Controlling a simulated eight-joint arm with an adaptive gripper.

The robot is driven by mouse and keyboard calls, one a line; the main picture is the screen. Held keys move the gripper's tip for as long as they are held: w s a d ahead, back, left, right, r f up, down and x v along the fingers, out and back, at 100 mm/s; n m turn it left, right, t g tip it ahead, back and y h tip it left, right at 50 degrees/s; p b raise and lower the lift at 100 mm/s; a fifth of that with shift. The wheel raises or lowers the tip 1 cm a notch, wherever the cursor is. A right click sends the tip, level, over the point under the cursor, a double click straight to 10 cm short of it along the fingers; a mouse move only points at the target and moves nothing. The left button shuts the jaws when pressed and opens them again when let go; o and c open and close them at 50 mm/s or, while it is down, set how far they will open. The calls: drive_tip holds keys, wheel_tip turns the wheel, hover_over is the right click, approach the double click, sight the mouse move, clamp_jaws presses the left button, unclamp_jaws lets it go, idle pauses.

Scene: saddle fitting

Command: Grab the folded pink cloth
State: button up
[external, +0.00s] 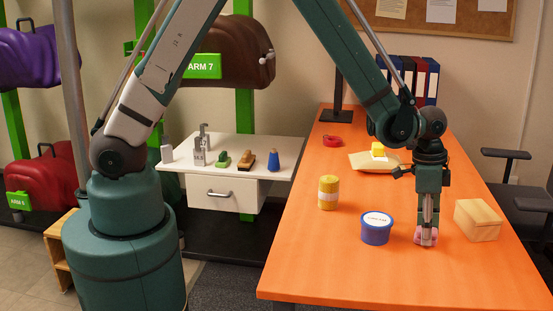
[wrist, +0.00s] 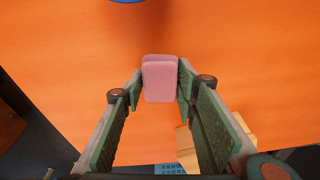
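The folded pink cloth (external: 420,239) is at the orange table, between the blue tub and the tan box. In the wrist view the cloth (wrist: 160,80) is a small, thick pink block between the fingertips. My gripper (external: 426,232) points straight down over it. In the wrist view both finger pads of my gripper (wrist: 160,88) meet the sides of the cloth, with no clear gap. The fingers hide part of the cloth in the external view. I cannot tell whether it is lifted off the table.
A blue tub with a white lid (external: 376,229) stands just left of my gripper, and a tan box (external: 478,220) just right. A yellow canister (external: 328,192) stands farther left. A yellow item (external: 378,150) lies on a tan envelope (external: 366,162) behind. The orange table's (external: 340,275) front is clear.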

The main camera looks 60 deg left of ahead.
drive_tip(key=shift+r, duration=0.1)
drive_tip(key=shift+r+p, duration=1)
drive_tip(key=shift+r, duration=3.95)
